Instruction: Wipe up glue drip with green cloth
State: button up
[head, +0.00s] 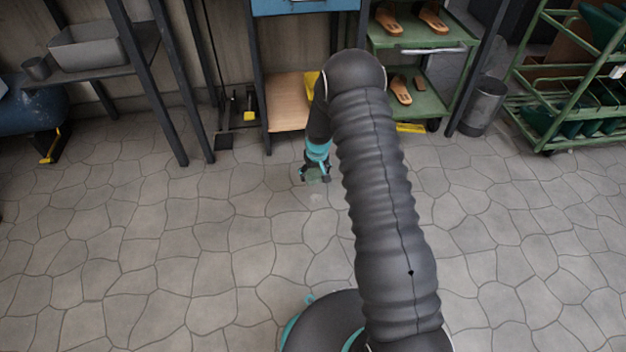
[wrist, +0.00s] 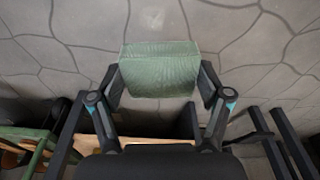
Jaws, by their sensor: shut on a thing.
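My gripper (head: 315,176) is low over the stone floor, in front of the shelves. It is shut on a green cloth (wrist: 160,68), which spans between its fingers in the wrist view. In the head view only a small greenish patch of the cloth shows at the fingertips. A faint pale spot (head: 316,197) that looks like the glue drip lies on the floor just in front of the gripper. It also shows as a pale smudge in the wrist view (wrist: 153,18), beyond the cloth's edge. Whether the cloth touches the floor I cannot tell.
A workbench with a wooden lower shelf (head: 287,103) stands behind the gripper. A green trolley (head: 431,92) with sandal soles, a grey bin (head: 484,106) and a green rack (head: 548,98) are at right. A grey tray (head: 88,50) sits on a shelf at left. The front floor is clear.

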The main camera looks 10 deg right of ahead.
send_over(313, 200)
notch_tip(313, 200, down, 7)
jog(key=shift+n, duration=0.3)
jog(key=shift+s+f+b, duration=0.1)
jog(key=shift+f+b, duration=1)
jog(key=shift+f, duration=2.2)
jog(key=shift+d+f+p, duration=0.3)
jog(key=shift+d+f, duration=0.15)
jog(key=shift+d, duration=0.3)
jog(key=shift+d+p, duration=0.3)
jog(key=shift+d, duration=0.85)
jog(key=shift+d+r+p, duration=0.1)
jog(key=shift+r+p, duration=0.15)
jog(key=shift+p, duration=0.2)
jog(key=shift+a+f+b, duration=0.35)
jog(key=shift+a+b, duration=0.1)
jog(key=shift+a, duration=0.4)
jog(key=shift+a+b, duration=0.35)
jog(key=shift+a, duration=0.75)
notch_tip(313, 200, up, 2)
jog(key=shift+a+r+p, duration=0.15)
jog(key=shift+r+p, duration=0.05)
jog(key=shift+p, duration=0.2)
notch_tip(313, 200, up, 6)
jog(key=shift+f+p, duration=0.1)
jog(key=shift+p, duration=1)
jog(key=shift+f, duration=0.1)
